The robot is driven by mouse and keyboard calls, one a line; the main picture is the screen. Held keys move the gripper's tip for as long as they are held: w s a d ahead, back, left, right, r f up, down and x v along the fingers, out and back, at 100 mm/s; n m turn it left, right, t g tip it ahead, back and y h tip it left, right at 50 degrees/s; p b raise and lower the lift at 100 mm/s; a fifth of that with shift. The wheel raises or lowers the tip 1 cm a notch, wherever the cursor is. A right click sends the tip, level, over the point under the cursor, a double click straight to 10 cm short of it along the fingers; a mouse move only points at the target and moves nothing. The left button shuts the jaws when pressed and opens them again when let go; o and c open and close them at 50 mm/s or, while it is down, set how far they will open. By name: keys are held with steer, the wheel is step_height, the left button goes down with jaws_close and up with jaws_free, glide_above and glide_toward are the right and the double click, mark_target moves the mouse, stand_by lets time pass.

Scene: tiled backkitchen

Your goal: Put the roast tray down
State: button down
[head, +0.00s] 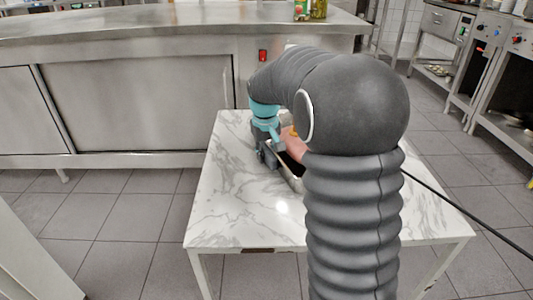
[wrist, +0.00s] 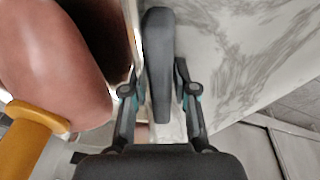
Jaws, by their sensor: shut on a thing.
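The roast tray (head: 294,180) shows as a dark inside with a light metal rim over the marble-topped table, largely hidden behind my arm. Pinkish-brown meat (head: 294,142) lies in it and fills the left of the wrist view (wrist: 55,65), with a yellow-orange piece (wrist: 28,135) against it. My gripper (head: 268,155) is at the tray's left end. In the wrist view its fingers (wrist: 158,88) are closed on either side of a long dark grey bar, which looks like the tray's handle. I cannot tell whether the tray's underside touches the table.
The white marble table (head: 235,205) is bare to the left and front of the tray. A steel counter (head: 150,30) with cupboards stands behind it, with jars (head: 312,9) on top. Cooking units (head: 500,75) stand at the right. A black cable crosses the right side.

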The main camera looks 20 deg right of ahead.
steer(key=c, duration=1.3)
jaws_free()
steer(key=shift+f, duration=0.1)
steer(key=shift+c, duration=0.2)
steer(key=o, duration=0.4)
